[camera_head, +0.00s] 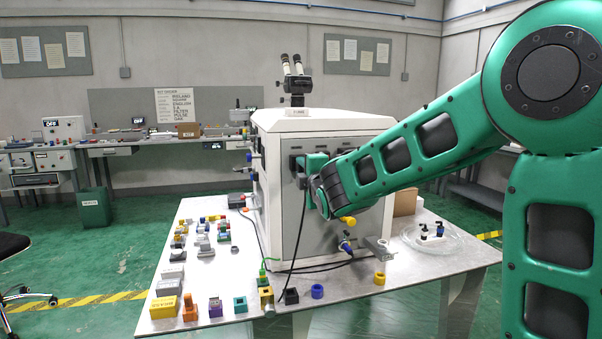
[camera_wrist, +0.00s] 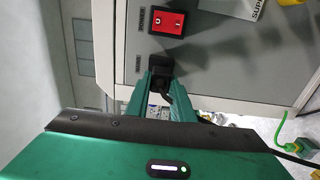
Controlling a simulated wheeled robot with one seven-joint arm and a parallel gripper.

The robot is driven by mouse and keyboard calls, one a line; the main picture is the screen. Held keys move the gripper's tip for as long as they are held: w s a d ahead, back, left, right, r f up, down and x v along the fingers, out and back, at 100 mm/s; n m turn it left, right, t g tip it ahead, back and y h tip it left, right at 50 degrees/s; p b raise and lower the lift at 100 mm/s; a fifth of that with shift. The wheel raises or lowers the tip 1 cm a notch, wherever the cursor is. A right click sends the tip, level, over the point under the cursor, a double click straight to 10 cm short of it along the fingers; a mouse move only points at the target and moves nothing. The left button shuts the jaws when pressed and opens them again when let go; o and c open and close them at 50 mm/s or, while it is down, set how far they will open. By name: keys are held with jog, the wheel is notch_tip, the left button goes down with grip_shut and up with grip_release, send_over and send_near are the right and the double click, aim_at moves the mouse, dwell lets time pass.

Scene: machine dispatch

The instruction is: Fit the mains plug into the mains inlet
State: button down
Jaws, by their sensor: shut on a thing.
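My gripper (camera_head: 306,168) is at the upper part of the light grey machine's front panel (camera_head: 330,225). In the wrist view its green fingers (camera_wrist: 160,84) are shut on the dark mains plug (camera_wrist: 164,86), which is mostly hidden between them. A black cable (camera_head: 299,225) hangs from the gripper down to the table. The black mains inlet (camera_wrist: 158,64) sits in the panel below the red power switch, right at the fingertips. Plug and inlet are lined up and look touching; how deep the plug sits cannot be told.
The red power switch (camera_wrist: 167,23) is close above the fingertips. A yellow knob (camera_head: 347,221) and a blue connector (camera_head: 345,246) stick out lower on the panel. Several small coloured blocks stand on the table's left (camera_head: 215,270). A clear round dish (camera_head: 432,240) is at right.

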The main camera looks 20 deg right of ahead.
jog(key=shift+w, duration=0.6)
jog(key=c, duration=1.5)
grip_release()
jog(key=shift+o, duration=0.2)
jog(key=shift+s, duration=0.1)
jog(key=s, duration=0.3)
jog(key=shift+s, duration=0.15)
